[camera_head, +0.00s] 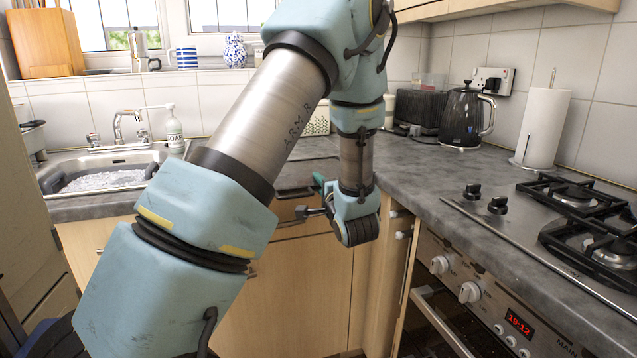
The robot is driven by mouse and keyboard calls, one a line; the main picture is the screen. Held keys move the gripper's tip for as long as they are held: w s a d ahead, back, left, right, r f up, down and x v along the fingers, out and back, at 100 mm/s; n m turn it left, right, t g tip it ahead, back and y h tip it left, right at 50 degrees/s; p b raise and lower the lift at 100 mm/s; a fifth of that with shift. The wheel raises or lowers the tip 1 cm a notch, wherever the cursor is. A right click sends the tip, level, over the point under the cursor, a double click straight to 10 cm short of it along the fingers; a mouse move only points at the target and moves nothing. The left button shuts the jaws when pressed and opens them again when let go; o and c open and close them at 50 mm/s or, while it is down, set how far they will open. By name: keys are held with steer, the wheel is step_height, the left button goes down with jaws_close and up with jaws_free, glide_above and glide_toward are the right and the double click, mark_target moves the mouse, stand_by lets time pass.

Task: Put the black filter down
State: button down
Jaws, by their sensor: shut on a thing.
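My arm crosses the picture from the lower left, bends at the top and hangs down in front of the worktop edge. My gripper (312,212) is at its end, left of the wrist and in front of the cupboard doors. It is small here and partly hidden by my arm. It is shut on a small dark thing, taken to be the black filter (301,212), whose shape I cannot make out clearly. I see no other black filter on the worktop.
The sink (130,160) with suds and a soap bottle (173,130) are at left. A kettle (461,117), a paper towel roll (541,125) and a gas hob (575,215) are at right. The grey worktop (440,185) is bare between kettle and hob.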

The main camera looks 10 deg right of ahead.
steer(key=shift+f, duration=0.15)
steer(key=c, duration=0.9)
jaws_free()
